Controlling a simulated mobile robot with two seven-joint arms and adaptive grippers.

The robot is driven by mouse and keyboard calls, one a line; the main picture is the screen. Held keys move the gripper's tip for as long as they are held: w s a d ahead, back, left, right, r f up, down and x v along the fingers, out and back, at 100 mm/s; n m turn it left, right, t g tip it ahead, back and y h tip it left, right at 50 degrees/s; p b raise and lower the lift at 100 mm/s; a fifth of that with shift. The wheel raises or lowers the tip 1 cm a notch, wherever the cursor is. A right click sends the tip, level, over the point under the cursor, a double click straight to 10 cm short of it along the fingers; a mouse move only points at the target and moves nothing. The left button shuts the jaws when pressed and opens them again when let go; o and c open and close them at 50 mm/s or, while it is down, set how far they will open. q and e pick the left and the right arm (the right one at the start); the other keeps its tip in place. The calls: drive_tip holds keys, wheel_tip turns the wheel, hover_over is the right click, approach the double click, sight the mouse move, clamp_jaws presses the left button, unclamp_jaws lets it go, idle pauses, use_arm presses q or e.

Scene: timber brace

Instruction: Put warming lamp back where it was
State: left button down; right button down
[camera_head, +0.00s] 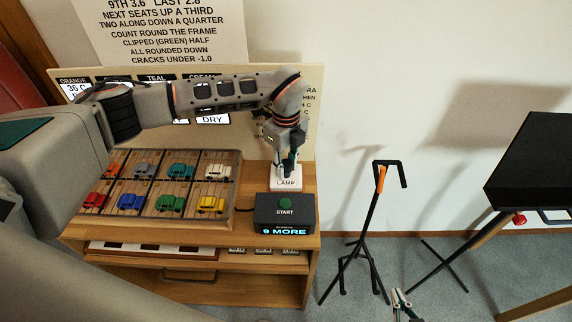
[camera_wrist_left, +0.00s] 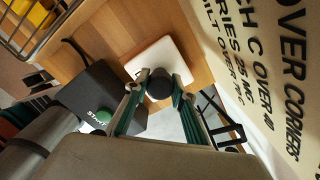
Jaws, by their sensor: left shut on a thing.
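The warming lamp (camera_wrist_left: 160,84) shows in the left wrist view as a dark, round-ended piece between my left fingertips. My left gripper (camera_head: 288,164) is shut on it, directly over the white pad marked LAMP (camera_head: 286,184). The pad also shows in the left wrist view (camera_wrist_left: 155,57), just beyond the lamp. I cannot tell whether the lamp touches the pad. In the head view the fingers mostly hide the lamp. My right gripper (camera_head: 401,304) shows only in part at the bottom edge, away from the bench; its opening is unclear.
A black START box (camera_head: 285,214) with a green button and a "9 MORE" display stands in front of the pad. A tray (camera_head: 236,208) of several coloured toy cars lies to the left. A lettered board (camera_head: 312,130) rises behind. A black stand (camera_head: 368,220) is to the right.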

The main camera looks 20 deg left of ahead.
use_arm(q)
drive_tip(key=shift+f, duration=0.15)
drive_tip(key=c, duration=1.7)
unclamp_jaws()
drive_tip(key=shift+r, duration=0.3)
wheel_tip(320, 180, up, 12)
drive_tip(key=shift+b, duration=0.4)
drive_tip(key=shift+f, duration=0.1)
